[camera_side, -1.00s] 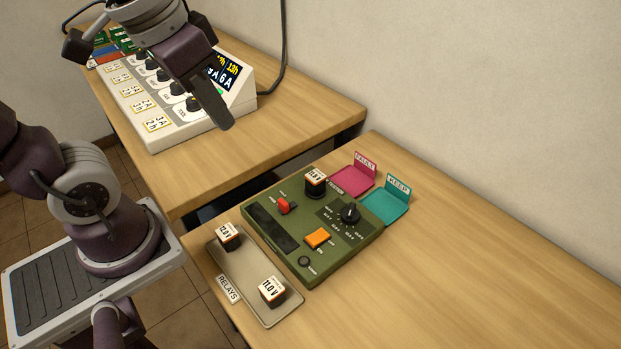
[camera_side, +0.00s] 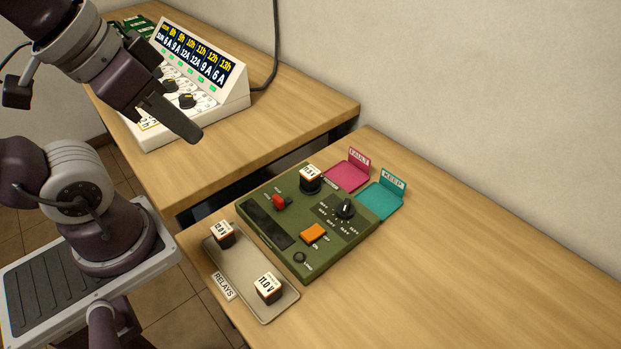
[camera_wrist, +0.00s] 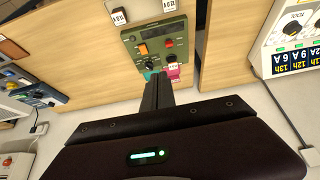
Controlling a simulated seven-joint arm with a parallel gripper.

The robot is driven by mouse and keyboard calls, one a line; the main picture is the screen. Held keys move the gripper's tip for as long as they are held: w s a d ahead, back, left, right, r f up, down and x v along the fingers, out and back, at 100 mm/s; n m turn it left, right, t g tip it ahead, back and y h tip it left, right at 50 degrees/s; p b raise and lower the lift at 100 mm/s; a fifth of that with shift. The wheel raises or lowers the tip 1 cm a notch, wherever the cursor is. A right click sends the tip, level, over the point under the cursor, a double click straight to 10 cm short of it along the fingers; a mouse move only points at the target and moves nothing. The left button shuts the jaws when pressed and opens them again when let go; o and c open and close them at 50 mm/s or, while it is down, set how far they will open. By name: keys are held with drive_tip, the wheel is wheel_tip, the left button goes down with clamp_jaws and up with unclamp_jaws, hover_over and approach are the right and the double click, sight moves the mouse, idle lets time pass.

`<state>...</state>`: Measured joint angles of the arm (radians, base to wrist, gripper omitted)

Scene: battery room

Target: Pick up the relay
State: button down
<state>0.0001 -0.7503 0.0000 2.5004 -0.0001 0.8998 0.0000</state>
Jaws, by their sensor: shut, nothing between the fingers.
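Three relays are in the side view, each a dark block with a white labelled top. One relay (camera_side: 222,233) marked 12.0 V stands at the back of the relay tray (camera_side: 238,281). Another relay (camera_side: 268,288) marked 11.0 V stands at the tray's front right. The third relay (camera_side: 311,178) stands at the back of the green test panel (camera_side: 291,255); its label is hard to read. My gripper (camera_side: 190,132) is shut and empty, high above the table gap, up and left of the panel. In the wrist view its fingers (camera_wrist: 158,85) point toward the panel.
A pink FAULT tray (camera_side: 347,174) and a teal KEEP tray (camera_side: 383,201) lie behind the panel. The panel carries a red switch (camera_side: 280,202), a black knob (camera_side: 345,208) and an orange rocker (camera_side: 314,233). A white console (camera_side: 215,95) stands on the other table. The table's right side is clear.

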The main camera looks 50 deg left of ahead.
drive_tip(key=c, duration=0.8)
unclamp_jaws()
